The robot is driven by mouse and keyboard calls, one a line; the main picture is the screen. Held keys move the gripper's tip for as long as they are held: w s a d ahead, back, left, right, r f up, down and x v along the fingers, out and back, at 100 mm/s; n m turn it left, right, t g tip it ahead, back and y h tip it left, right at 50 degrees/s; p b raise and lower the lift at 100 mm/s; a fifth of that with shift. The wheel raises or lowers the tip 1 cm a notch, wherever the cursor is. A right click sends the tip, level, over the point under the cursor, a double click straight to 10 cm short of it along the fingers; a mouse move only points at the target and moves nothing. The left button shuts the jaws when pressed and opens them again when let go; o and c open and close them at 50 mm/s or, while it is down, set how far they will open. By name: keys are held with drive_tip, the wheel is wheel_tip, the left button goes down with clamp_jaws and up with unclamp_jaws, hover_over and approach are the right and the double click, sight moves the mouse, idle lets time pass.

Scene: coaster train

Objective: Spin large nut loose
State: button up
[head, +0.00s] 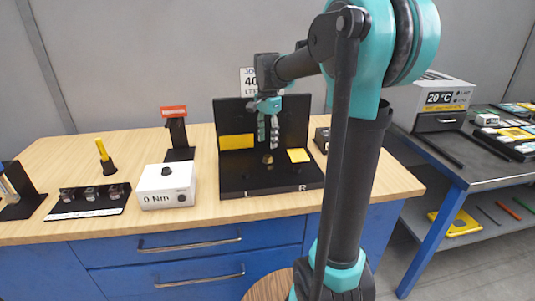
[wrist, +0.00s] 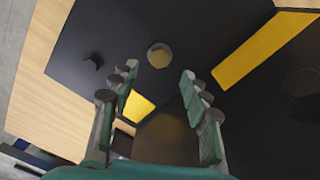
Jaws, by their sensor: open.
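A brass-coloured round piece (head: 267,159), which looks like the large nut, sits on the base of a black fixture (head: 240,183) on the wooden bench. In the wrist view the brass piece (wrist: 159,55) lies just beyond and between my fingertips, apart from both. My gripper (head: 268,144) points down above it, fingers spread and empty; the wrist view also shows the open fingers (wrist: 159,72). A small dark knob (wrist: 93,61) stands on the black base beside the brass piece. I cannot make out its thread or sides.
The fixture has an upright back panel with a yellow plate (head: 237,142), and a yellow pad (head: 299,155) on its base. A white box reading 0 Nm (head: 167,187), a red-topped stand (head: 174,113) and a socket tray (head: 88,199) stand to the left. Bare bench lies between them.

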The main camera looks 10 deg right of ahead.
sight(267, 156)
wheel_tip(267, 156, down, 7)
drive_tip(key=shift+r, duration=0.2)
clamp_jaws()
idle(0.4)
